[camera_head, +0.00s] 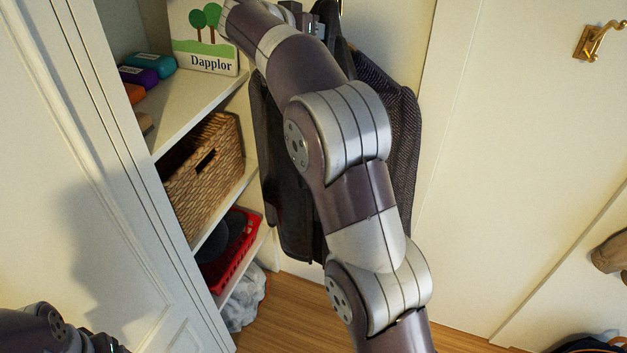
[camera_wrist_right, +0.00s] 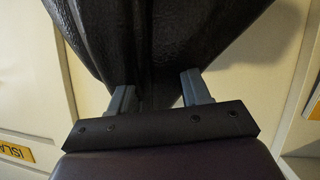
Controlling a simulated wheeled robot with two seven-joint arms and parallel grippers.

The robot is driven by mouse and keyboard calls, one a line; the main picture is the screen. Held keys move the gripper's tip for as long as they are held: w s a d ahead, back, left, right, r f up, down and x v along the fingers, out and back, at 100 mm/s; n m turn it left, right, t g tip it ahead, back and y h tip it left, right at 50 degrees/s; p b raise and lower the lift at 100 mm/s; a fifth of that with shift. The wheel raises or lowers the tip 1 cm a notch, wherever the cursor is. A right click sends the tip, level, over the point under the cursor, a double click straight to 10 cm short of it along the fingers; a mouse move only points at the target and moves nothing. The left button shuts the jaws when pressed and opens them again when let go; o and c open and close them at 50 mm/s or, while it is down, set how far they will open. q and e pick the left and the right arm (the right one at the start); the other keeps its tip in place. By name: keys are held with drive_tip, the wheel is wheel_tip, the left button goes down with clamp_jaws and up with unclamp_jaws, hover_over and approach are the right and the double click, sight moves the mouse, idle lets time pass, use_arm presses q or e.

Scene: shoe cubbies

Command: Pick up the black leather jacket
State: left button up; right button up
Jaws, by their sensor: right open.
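The black leather jacket (camera_head: 285,205) hangs against the pale wall beside the shelves in the head view. My right arm crosses in front of it and hides its middle. In the right wrist view the jacket (camera_wrist_right: 170,40) shows as dark, creased leather that narrows toward my right gripper (camera_wrist_right: 159,92). The gripper's two grey fingers stand apart, with a dark narrow part of the jacket between them. I cannot tell whether they touch it. Part of my left arm shows at the bottom left of the head view, but its fingers are out of sight.
Shelves on the left hold a Dapplor box (camera_head: 205,45), a wicker basket (camera_head: 205,170) and a red basket (camera_head: 238,255). A white cabinet side (camera_head: 90,190) stands nearer on the left. A brass hook (camera_head: 597,40) is at the upper right. Wooden floor (camera_head: 285,315) lies below.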

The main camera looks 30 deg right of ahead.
drive_tip(key=shift+w+d, duration=0.2)
drive_tip(key=shift+d, duration=0.15)
drive_tip(key=p, duration=0.1)
drive_tip(key=d+p, duration=0.1)
drive_tip(key=shift+w+d+f+p, duration=0.1)
drive_tip(key=shift+w+d+p, duration=0.1)
drive_tip(key=shift+d+p, duration=0.15)
drive_tip(key=x, duration=0.4)
drive_tip(key=shift+a+f, duration=0.15)
drive_tip(key=shift+f, duration=0.15)
drive_tip(key=shift+s+a+r, duration=0.2)
drive_tip(key=shift+s+a, duration=0.05)
drive_tip(key=shift+a, duration=0.1)
drive_tip(key=c, duration=0.9)
drive_tip(key=shift+a+r, duration=0.1)
clamp_jaws()
use_arm(q)
drive_tip(key=r, duration=0.2)
drive_tip(key=a+r, duration=0.1)
drive_tip(key=shift+s+r, duration=0.2)
drive_tip(key=shift+s, duration=0.2)
use_arm(e)
drive_tip(key=shift+w, duration=0.1)
use_arm(q)
drive_tip(key=shift+w, duration=0.1)
use_arm(e)
drive_tip(key=shift+w+r, duration=0.1)
